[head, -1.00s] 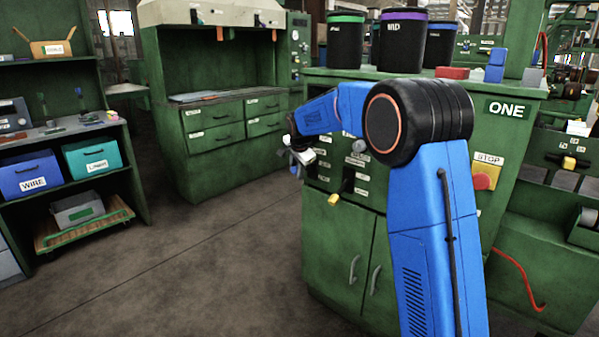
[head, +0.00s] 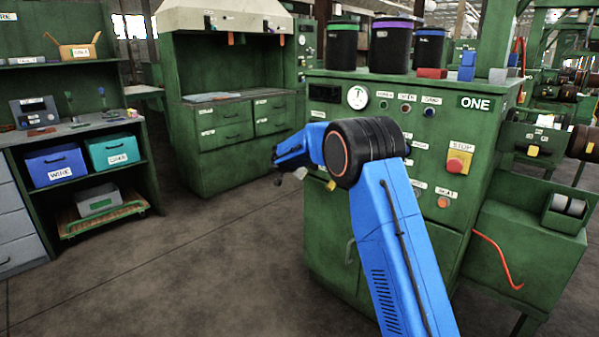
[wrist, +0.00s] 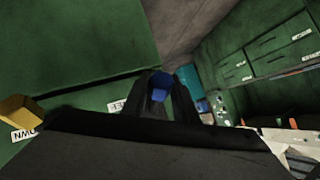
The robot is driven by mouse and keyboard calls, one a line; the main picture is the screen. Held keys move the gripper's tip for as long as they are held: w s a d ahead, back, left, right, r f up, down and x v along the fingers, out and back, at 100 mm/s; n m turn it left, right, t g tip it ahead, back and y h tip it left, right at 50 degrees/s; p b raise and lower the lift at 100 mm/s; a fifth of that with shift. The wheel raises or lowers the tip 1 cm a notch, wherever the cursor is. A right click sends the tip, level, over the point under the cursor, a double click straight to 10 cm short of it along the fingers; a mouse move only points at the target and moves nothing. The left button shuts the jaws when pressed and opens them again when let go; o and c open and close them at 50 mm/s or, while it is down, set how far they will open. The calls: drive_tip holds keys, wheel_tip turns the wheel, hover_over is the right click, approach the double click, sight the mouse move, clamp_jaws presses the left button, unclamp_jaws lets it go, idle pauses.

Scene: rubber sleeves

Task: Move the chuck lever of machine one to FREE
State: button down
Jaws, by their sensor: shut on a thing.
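Machine one is the green cabinet (head: 476,130) with the ONE sign in the head view. In the wrist view, my gripper (wrist: 159,80) is shut on a blue knob (wrist: 161,93), which sits between the two dark fingers. I take it for the end of the chuck lever; the rest of the lever is hidden. A white label (wrist: 122,107) ending in "EE" shows just left of the fingers. In the head view, my gripper (head: 280,180) is small and to the left of the machine's front, partly hidden by my blue arm.
A yellow knob (wrist: 18,109) stands beside a label reading DOWN, left of my gripper. A red STOP button (head: 455,165) is on the machine's front. A green drawer cabinet (head: 228,150) stands behind. Open floor lies to the left, before a shelf with bins.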

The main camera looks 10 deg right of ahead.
drive_tip(key=shift+w+d+f+n+t+h, duration=0.1)
drive_tip(key=shift+d+f+n+t+h, duration=0.05)
drive_tip(key=shift+f+t+h, duration=0.25)
drive_tip(key=shift+w+d+f+n+t+h, duration=0.1)
drive_tip(key=shift+f+n+t+h, duration=0.05)
drive_tip(key=shift+f+t+h, duration=0.2)
drive_tip(key=shift+f, duration=0.15)
drive_tip(key=c, duration=1.7)
unclamp_jaws()
drive_tip(key=shift+d, duration=0.1)
drive_tip(key=v, duration=1.7)
drive_tip(key=shift+s+a, duration=0.15)
drive_tip(key=shift+a, duration=0.1)
drive_tip(key=shift+d, duration=0.1)
